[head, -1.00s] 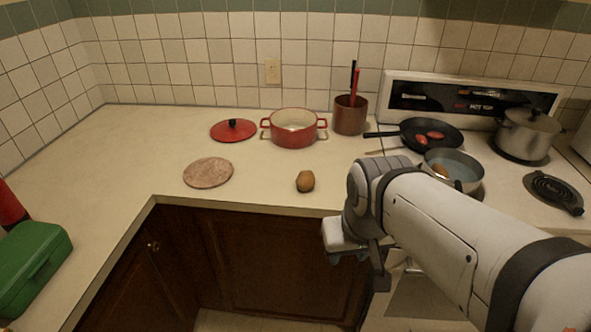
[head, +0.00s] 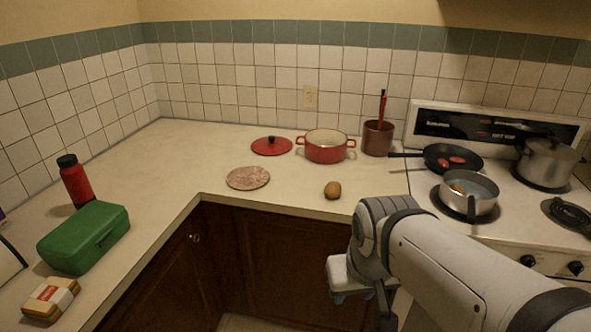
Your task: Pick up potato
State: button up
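A small brown potato (head: 332,190) lies on the cream counter near its front edge, left of the stove. Another brown, potato-like item (head: 457,187) lies in the grey pan (head: 481,203) on the stove. My gripper (head: 352,297) is at the lower middle, in front of the counter and below its edge, apart from the potato. Its fingers are mostly hidden behind my wrist, so I cannot see whether they are open or shut.
A round speckled board (head: 248,178), a red lid (head: 271,146), a red pot (head: 326,152) and a brown utensil holder (head: 378,138) stand around the potato. A black pan (head: 453,158) is on the stove. A green box (head: 84,238) and red bottle (head: 75,184) are at left.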

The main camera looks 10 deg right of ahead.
aim_at(332, 190)
jog(key=u, duration=0.3)
jog(key=i, duration=1.4)
jog(key=z, duration=0.45)
